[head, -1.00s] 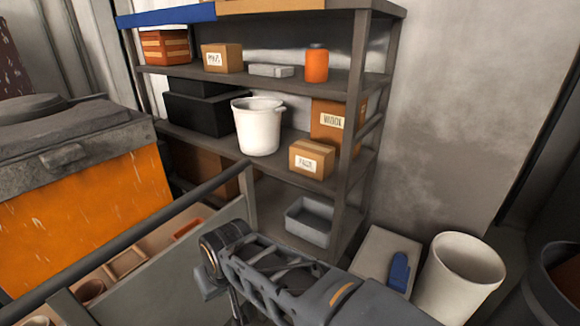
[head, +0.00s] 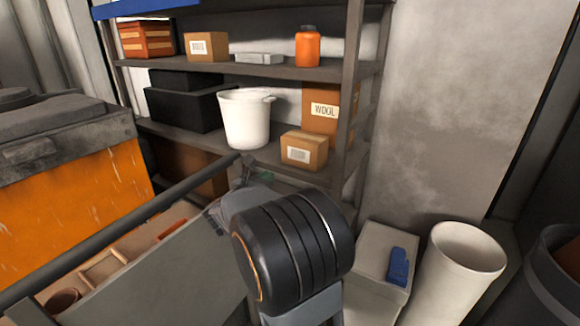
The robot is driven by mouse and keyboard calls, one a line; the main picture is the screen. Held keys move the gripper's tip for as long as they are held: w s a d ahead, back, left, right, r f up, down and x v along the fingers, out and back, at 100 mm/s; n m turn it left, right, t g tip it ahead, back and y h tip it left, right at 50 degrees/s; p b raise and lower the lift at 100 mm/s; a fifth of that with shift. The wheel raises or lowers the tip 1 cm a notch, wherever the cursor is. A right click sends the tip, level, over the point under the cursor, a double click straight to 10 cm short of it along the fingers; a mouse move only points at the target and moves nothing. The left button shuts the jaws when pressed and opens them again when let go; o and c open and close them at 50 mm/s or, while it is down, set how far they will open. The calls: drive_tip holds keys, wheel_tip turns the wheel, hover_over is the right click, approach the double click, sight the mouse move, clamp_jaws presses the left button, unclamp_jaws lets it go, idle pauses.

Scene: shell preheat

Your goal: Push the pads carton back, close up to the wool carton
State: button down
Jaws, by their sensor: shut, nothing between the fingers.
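The small brown carton (head: 303,151) stands on the middle shelf near its front edge, with a pale label too blurred to read. By its place it looks like the pads carton. The taller wool carton (head: 320,108), labelled WOOL, stands behind it, with little visible space between them. My gripper (head: 246,167) shows small beyond my dark arm joint, left of the small carton and near the shelf's front edge. It appears shut and empty, and apart from the carton. My arm hides part of it.
A white bucket (head: 246,122) stands left of the small carton on the same shelf. The shelf's right post (head: 350,110) rises beside the cartons. A dark rail (head: 130,228) crosses at front left. A white bin (head: 460,265) stands at right.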

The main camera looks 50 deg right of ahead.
sight(299, 157)
drive_tip(key=shift+m+g, duration=0.3)
drive_tip(key=shift+m, duration=0.2)
drive_tip(key=p+x, duration=0.1)
drive_tip(key=x, duration=0.3)
drive_tip(key=p+x, duration=0.1)
drive_tip(key=x, duration=0.4)
drive_tip(key=p+x, duration=0.1)
drive_tip(key=x, duration=0.4)
drive_tip(key=shift+s+d+r+p, duration=0.15)
drive_tip(key=shift+s+d+p, duration=0.1)
drive_tip(key=shift+s+p, duration=0.1)
